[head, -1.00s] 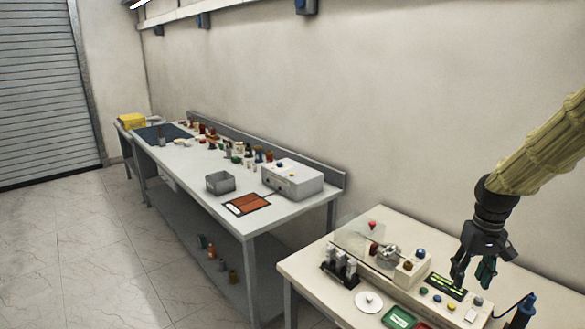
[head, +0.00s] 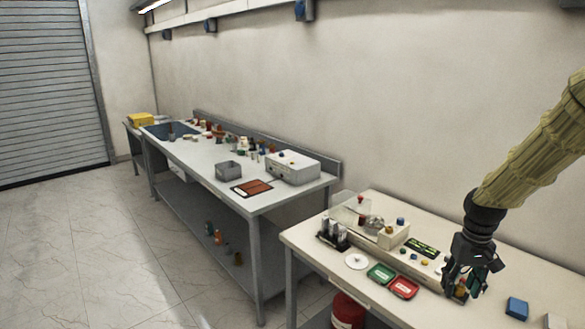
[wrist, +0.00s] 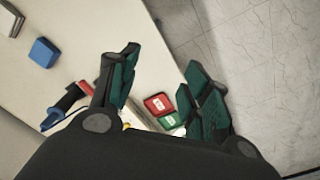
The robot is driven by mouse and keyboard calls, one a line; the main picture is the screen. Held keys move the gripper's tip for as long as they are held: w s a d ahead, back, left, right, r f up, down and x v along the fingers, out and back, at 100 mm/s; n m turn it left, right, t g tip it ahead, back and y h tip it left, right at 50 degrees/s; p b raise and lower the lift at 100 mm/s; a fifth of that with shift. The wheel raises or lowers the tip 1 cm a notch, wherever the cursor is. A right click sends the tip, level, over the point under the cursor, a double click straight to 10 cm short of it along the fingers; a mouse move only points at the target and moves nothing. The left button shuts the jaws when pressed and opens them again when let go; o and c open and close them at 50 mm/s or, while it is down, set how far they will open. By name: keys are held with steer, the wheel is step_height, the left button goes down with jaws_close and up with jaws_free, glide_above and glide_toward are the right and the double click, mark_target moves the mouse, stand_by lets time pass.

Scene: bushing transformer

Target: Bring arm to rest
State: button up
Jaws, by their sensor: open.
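My gripper (head: 462,291) hangs from my arm over the right part of the near cream table, at the lower right of the head view. In the wrist view its teal-padded fingers (wrist: 162,64) stand apart with nothing between them. The table surface and floor show past the fingers. A red tray (wrist: 157,104) and a green tray (wrist: 172,122) lie beyond the gap. In the head view the green tray (head: 381,273) and red tray (head: 403,288) are left of my gripper. Small items at its fingertips are partly hidden.
A blue block (head: 517,308) lies right of my gripper. A white disc (head: 356,261), a cream box (head: 393,236) and a green-lit panel (head: 422,247) share the table. The wrist view shows a blue-handled tool (wrist: 70,98). A long grey bench (head: 205,172) stands left; floor (head: 80,240) is clear.

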steer(key=s+a+f+b, duration=0.1)
steer(key=s+a+f, duration=0.25)
steer(key=f, duration=0.55)
steer(key=s+a+f+b, duration=0.1)
steer(key=s+a+f, duration=0.25)
steer(key=f, duration=0.55)
steer(key=s+a+f+b, duration=0.1)
steer(key=s+a+f, duration=0.25)
steer(key=f, duration=0.55)
steer(key=s+a+f+b, duration=0.1)
steer(key=s+a+f, duration=0.2)
steer(key=s, duration=0.7)
steer(key=s+a+f+b, duration=0.1)
steer(key=s+a+f, duration=0.1)
steer(key=s+f, duration=0.6)
steer(key=s+a+f+b, duration=0.2)
steer(key=s+f, duration=0.4)
steer(key=s, duration=0.5)
steer(key=shift+s+a+f+n, duration=0.15)
steer(key=shift+s+a+n, duration=0.25)
steer(key=shift+a, duration=0.4)
steer(key=shift+w, duration=0.1)
